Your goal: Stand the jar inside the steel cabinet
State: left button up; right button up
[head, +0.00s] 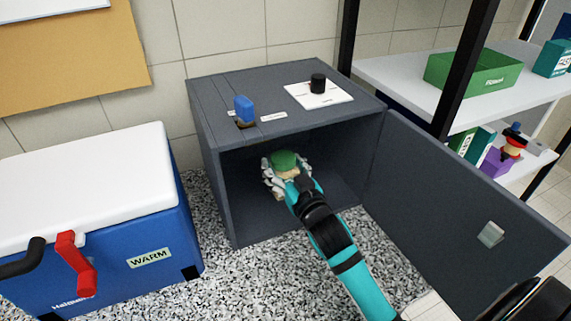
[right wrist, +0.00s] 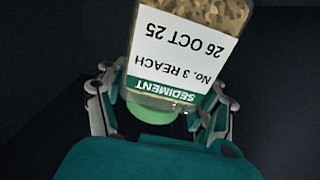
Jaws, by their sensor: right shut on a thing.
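The steel cabinet (head: 223,210) is a dark grey box on the speckled counter, with its door (head: 460,190) swung open to the right. My right gripper (head: 285,175) is inside the cabinet opening, shut on the jar (head: 285,160). The jar's green lid shows in the head view; my gripper hides much of its body. In the right wrist view the jar (right wrist: 190,50) has a white and green label reading SEDIMENT, with brown grainy contents, between the fingers (right wrist: 160,105). I cannot tell whether the jar's base touches the cabinet floor. My left gripper is not in view.
A blue cooler (head: 140,240) with a white lid and red latch stands left of the cabinet. On the cabinet top are a blue-topped item (head: 244,108) and a black knob (head: 318,83) on a white plate. Shelves (head: 400,85) with a green bin (head: 472,72) stand behind the door.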

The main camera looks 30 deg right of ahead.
jog(key=w+d, duration=0.2)
jog(key=w, duration=0.1)
notch_tip(320, 180, down, 3)
jog(key=shift+p, duration=0.4)
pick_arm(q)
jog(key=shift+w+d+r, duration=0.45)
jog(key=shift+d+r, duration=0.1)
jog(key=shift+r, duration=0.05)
pick_arm(e)
jog(key=shift+f, duration=0.3)
jog(key=shift+f, duration=0.1)
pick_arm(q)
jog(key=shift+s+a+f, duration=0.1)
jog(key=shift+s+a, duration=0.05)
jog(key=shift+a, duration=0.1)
pick_arm(e)
jog(key=o, duration=1.6)
jog(key=shift+f, duration=0.15)
jog(key=shift+o, duration=0.2)
